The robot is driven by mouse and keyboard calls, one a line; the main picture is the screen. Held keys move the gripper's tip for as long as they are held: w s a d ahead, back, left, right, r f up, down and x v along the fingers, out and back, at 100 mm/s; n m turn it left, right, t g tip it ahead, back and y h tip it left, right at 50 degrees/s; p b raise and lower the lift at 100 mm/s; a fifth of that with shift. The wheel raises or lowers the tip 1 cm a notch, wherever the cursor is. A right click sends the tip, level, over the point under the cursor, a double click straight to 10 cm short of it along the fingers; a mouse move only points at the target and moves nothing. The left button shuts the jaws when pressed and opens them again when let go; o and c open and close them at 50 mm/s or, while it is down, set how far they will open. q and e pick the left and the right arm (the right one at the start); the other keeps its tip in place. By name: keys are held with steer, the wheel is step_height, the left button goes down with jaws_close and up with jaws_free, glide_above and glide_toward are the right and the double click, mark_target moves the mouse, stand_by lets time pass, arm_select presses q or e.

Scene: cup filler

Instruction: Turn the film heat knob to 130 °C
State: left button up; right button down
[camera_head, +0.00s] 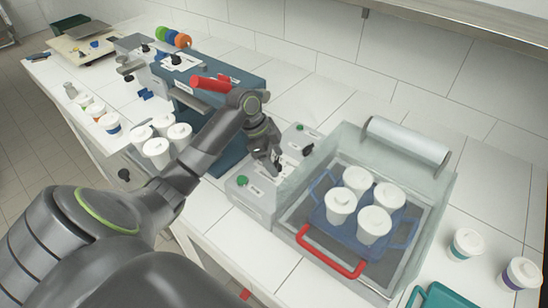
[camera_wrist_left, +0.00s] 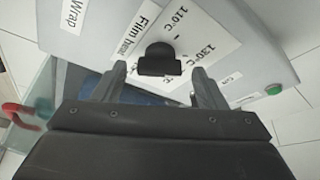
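The film heat knob (camera_wrist_left: 158,61) is a small black knob on a pale grey panel (camera_wrist_left: 225,45), in the left wrist view. Labels beside it read "Film heat", "110°C" and "130°C" (camera_wrist_left: 205,62). Its exact pointing direction is hard to tell. My left gripper (camera_wrist_left: 158,75) is open, its two fingers apart with the knob between and just ahead of them. I see no clear contact. In the head view my left gripper (camera_head: 274,160) hangs over the grey control box (camera_head: 255,197) and hides part of its top. My right gripper is out of view.
A clear-walled wrapping unit with a red handle (camera_head: 331,252) stands right of the box, holding a blue tray (camera_head: 340,222) of white cups. Green buttons (camera_head: 242,180) sit near the gripper. More white cups (camera_head: 156,152) stand to the left, near my arm.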

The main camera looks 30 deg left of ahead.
arm_select(q)
step_height(320, 180, up, 10)
steer(key=b, duration=0.2)
stand_by(0.5)
steer(key=shift+f, duration=0.1)
stand_by(0.4)
